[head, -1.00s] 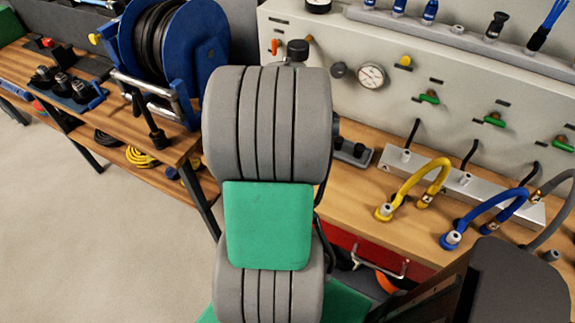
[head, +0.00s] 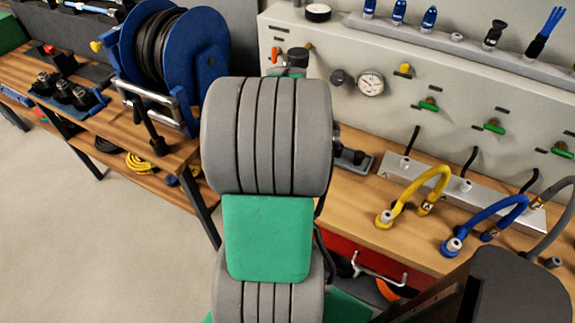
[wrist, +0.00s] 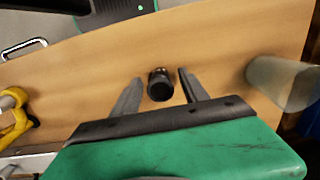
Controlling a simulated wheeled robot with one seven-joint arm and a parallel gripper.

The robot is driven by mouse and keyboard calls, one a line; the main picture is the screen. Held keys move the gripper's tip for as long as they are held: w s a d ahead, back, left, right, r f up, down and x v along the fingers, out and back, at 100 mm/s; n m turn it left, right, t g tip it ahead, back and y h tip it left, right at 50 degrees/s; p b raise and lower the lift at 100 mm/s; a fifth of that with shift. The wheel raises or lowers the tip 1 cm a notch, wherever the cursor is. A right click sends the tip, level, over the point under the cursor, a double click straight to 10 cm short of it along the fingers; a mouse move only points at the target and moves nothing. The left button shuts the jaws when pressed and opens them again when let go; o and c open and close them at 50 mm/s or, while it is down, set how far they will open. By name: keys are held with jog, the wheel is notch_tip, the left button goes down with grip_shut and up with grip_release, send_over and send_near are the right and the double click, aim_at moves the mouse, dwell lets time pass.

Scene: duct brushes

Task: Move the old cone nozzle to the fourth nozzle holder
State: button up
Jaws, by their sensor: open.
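In the wrist view, a short dark cylindrical piece (wrist: 160,85), perhaps the old cone nozzle, stands on the wooden bench. My gripper (wrist: 160,74) is open, with one finger on each side of this piece and gaps visible on both sides. In the head view my arm hides the gripper and this piece. At the back right, a grey rail (head: 470,55) carries several blue-tipped nozzles (head: 398,12), a bare pale post (head: 457,37), a black nozzle (head: 493,35) and a blue brush (head: 545,32). I cannot tell which is the fourth holder.
A yellow hose (head: 415,187) and a blue hose (head: 485,212) arch over the bench at right. A panel with a gauge (head: 370,84) stands behind. A pale, blurred cylinder (wrist: 283,82) is right of the gripper in the wrist view. A hose reel (head: 175,60) stands at left.

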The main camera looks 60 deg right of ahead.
notch_tip(320, 180, up, 11)
jog(key=w+a+n+t, duration=0.1)
jog(key=w+a+n, duration=0.7)
jog(key=a, duration=0.4)
jog(key=w+a+f+n+t, duration=0.2)
jog(key=a+n, duration=0.7)
jog(key=a, duration=1.1)
